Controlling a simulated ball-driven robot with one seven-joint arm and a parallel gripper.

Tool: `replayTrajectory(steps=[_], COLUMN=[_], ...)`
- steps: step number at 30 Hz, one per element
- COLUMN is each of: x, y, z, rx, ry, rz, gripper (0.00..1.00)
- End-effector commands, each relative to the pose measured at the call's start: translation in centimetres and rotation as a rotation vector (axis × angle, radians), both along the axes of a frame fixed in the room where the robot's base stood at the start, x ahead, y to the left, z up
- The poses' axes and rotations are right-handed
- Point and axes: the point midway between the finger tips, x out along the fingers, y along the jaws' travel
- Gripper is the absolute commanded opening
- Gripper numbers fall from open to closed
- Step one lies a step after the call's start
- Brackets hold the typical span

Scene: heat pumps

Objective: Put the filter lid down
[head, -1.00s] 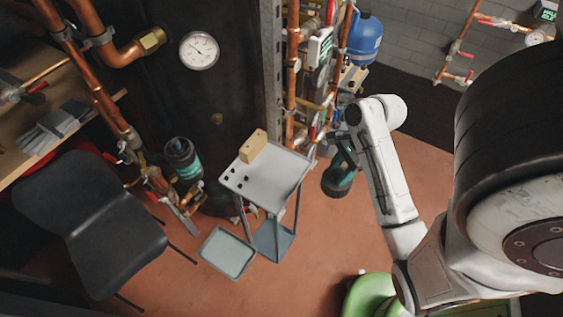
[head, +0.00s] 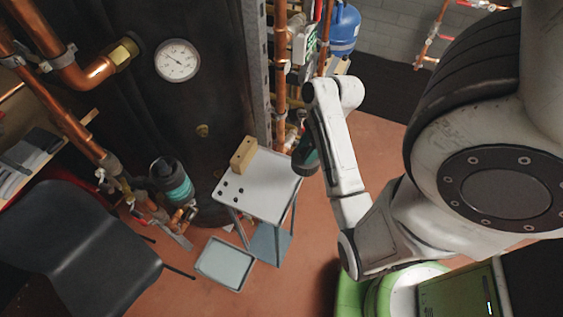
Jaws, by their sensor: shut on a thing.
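My gripper (head: 312,128) hangs from the arm's wrist and is mostly hidden behind my pale arm. It is shut on the filter lid (head: 303,158), a dark piece with a teal part. The lid is beside the right edge of the grey trolley top (head: 268,192) in the picture and appears held in the air. My arm hides part of the lid, and its height over the trolley cannot be told.
A wooden block (head: 243,155) and several small black pieces are on the trolley's left side; its right part is bare. A lower tray (head: 225,263), a dark chair (head: 75,235), a black and teal canister (head: 172,180) and copper pipes (head: 281,70) stand around.

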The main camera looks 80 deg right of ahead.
Motion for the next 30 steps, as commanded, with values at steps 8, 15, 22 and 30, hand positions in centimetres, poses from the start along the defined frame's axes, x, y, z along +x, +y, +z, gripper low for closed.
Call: replayTrajectory(steps=[8,15,22,30], x=[4.4,6.9,7.7,7.6], y=[-0.8,-1.4,-1.5,-1.6], z=[-3.1,-6.1,-7.7,-10.2], rx=[0.004,0.001,0.002,0.001], ry=[0.001,-0.002,0.001,-0.001], rz=[0.005,0.002,0.002,0.001], gripper=[0.07,0.07,0.07,0.07])
